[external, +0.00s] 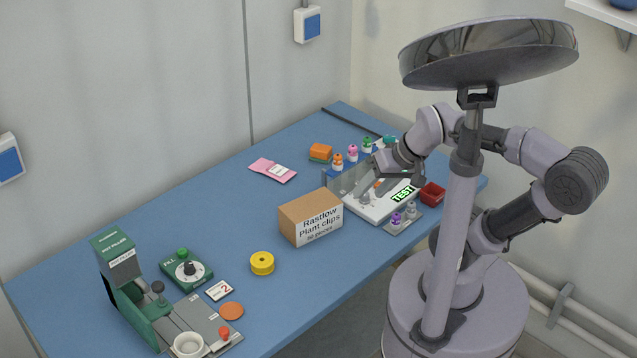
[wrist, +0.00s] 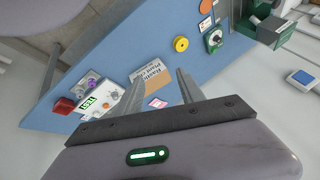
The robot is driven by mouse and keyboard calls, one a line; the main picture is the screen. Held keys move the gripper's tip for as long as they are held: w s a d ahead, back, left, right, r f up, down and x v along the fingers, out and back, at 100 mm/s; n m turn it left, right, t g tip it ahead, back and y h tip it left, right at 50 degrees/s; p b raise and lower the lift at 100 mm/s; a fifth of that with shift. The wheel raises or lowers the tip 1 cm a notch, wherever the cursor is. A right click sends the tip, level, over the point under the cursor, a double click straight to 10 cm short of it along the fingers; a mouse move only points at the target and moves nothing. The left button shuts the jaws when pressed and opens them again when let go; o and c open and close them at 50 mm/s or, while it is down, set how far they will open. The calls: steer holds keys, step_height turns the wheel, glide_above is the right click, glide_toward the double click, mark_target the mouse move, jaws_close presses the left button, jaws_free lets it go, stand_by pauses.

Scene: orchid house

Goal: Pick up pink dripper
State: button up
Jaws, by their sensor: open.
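A row of small bottles with coloured caps stands in a blue rack (external: 341,182) at the far end of the blue table, in the external view. Orange (external: 337,163), reddish (external: 352,154) and green (external: 367,146) caps show. A small pink spot, perhaps the pink dripper (external: 379,144), shows at the right end, partly hidden by my arm; I cannot be sure of it. My gripper (external: 399,172) hangs above the test device (external: 385,207), close to the rack. In the wrist view its fingers (wrist: 160,85) are apart with nothing between them. I cannot make out the pink dripper in the wrist view.
A carton of plant clips (external: 311,217) stands in front of the device. A pink packet (external: 273,170) lies left of the rack. The pot filler (external: 118,262) is at the near end.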

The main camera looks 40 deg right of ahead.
steer(key=shift+o, duration=0.3)
steer(key=w+d+r+m+p, duration=0.45)
steer(key=w+r, duration=0.25)
steer(key=w, duration=0.2)
steer(key=w+d+f+m+g+p, duration=0.1)
steer(key=w+d+m+g+p, duration=0.25)
steer(key=w+d+m, duration=1.15)
steer(key=w+d+f+m+y+p, duration=0.15)
steer(key=d+f, duration=0.25)
steer(key=d, duration=0.4)
steer(key=w+d+f+m+p, duration=0.15)
steer(key=d+f, duration=0.25)
steer(key=d, duration=0.4)
steer(key=b, duration=0.4)
glide_above(354, 146)
steer(key=s+d, duration=0.2)
step_height(354, 146, down, 11)
steer(key=shift+t, duration=0.45)
steer(key=b+x, duration=0.1)
steer(key=x, duration=0.5)
steer(key=shift+w+a+f, duration=0.1)
steer(key=shift+f, duration=0.05)
steer(key=shift+c, duration=1)
jaws_close()
